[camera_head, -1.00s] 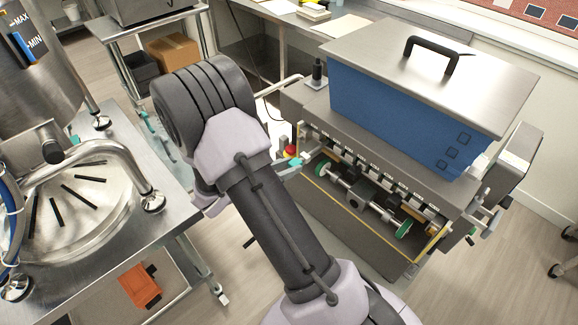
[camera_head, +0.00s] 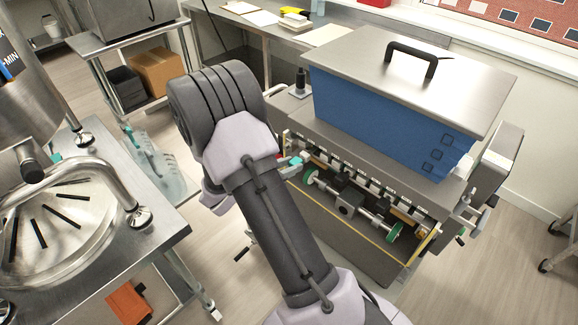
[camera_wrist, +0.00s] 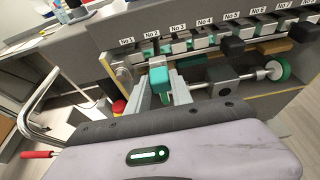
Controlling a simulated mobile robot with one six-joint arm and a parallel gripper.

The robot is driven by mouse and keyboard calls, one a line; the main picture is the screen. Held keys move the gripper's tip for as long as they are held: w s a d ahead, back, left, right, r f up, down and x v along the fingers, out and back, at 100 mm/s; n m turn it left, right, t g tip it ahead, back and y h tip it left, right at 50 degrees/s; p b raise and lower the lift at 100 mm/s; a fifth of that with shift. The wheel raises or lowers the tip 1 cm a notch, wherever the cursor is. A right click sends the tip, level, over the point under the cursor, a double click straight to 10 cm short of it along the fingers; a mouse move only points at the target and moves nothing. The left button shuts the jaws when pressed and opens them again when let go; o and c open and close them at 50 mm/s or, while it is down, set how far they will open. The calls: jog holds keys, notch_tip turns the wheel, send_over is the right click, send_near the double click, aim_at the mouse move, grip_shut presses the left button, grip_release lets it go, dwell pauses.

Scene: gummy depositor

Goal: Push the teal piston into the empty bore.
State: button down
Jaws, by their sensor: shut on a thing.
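The teal piston (camera_wrist: 159,77) is held between the fingers of my gripper (camera_wrist: 163,94), which is shut on it. It shows in the wrist view in front of the depositor's left end, below the No.2 and No.3 labels. In the head view the teal piston (camera_head: 299,160) is small, at the left end of the piston row (camera_head: 370,184). My forearm hides most of my gripper there. The depositor (camera_head: 350,232) has a row of numbered stations with blocks in grey, black and brown. I cannot make out the empty bore, nor whether the piston touches the machine.
A shaft with green wheels (camera_head: 394,232) runs along the depositor's front, close to my gripper. The blue hopper (camera_head: 385,115) rises above the row. A red-tipped rod (camera_wrist: 40,154) is at the left in the wrist view. A steel table (camera_head: 150,245) stands at left.

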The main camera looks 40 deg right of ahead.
aim_at(299, 158)
jog(key=shift+d, duration=0.1)
jog(key=shift+w+d+b, duration=0.15)
jog(key=shift+d+b, duration=0.25)
jog(key=shift+d, duration=1.6)
jog(key=c, duration=1.1)
grip_release()
jog(key=shift+o, duration=0.2)
jog(key=shift+a, duration=0.1)
jog(key=p+v, duration=0.4)
jog(key=v, duration=1.3)
jog(key=shift+a, duration=0.2)
jog(key=shift+r, duration=0.15)
